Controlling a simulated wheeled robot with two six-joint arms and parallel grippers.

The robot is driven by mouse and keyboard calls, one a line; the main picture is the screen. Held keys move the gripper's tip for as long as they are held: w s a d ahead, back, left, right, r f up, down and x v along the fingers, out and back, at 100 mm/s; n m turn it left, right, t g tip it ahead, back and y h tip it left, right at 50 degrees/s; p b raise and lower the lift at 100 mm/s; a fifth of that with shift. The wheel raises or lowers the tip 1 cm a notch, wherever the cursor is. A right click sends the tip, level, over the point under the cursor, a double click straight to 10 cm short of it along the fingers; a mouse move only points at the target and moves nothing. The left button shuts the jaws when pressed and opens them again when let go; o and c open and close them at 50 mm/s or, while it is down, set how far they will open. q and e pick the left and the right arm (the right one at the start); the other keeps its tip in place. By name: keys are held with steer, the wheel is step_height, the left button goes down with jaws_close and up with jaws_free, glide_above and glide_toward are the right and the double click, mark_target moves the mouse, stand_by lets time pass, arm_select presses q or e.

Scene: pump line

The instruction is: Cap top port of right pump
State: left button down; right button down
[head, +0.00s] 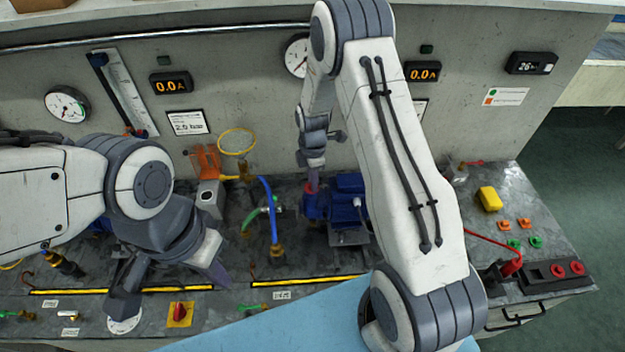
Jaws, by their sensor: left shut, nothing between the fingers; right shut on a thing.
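The right pump (348,188) is a blue motor and pump body behind the middle of the bench, partly hidden by my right arm. My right gripper (313,184) points down over the left end of this pump. It is shut on a small red cap (308,188), of which only a little shows beside the fingers. The cap is at the top of the pump's left end; I cannot tell whether it is seated on the port, which is hidden. My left gripper (222,276) is shut and empty, low over the front left of the bench.
A red knob on a yellow plate (180,313) is near the front. A yellow block (490,199) and a black box with red buttons (556,273) lie at right.

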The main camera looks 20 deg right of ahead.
steer(key=shift+f, duration=0.2)
steer(key=c, duration=0.7)
jaws_free()
steer(key=shift+r, duration=0.2)
steer(key=shift+r+p, duration=2.15)
steer(key=shift+r, duration=0.75)
